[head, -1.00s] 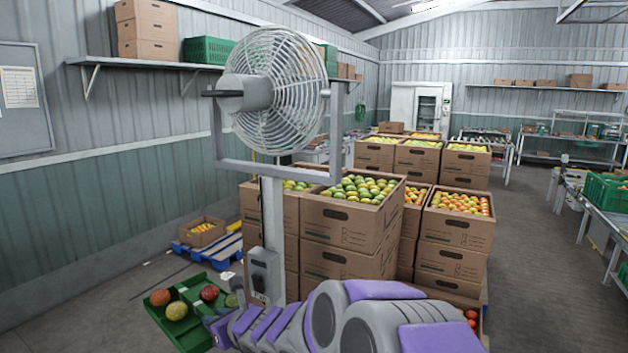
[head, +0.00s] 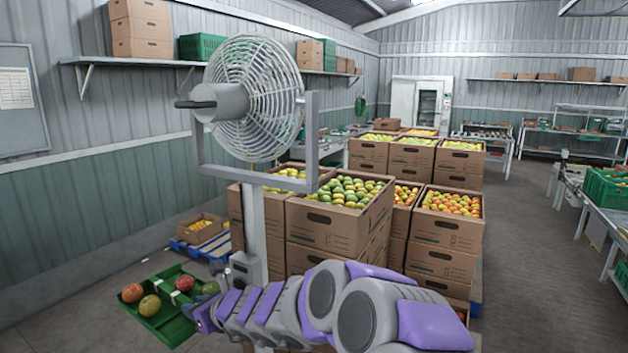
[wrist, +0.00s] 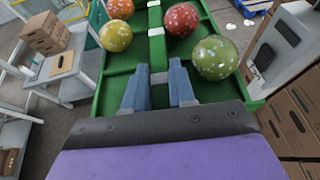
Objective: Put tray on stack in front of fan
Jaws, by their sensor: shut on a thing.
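The fan (head: 250,100) stands on a grey post just right of the tray. A stack of cardboard boxes (head: 330,228) filled with tomatoes stands behind and right of the fan.
More tomato boxes (head: 445,232) stand to the right. A low box on a blue pallet (head: 215,243) lies on the floor behind the tray. Tables (head: 610,230) line the right side. The aisle floor between is open.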

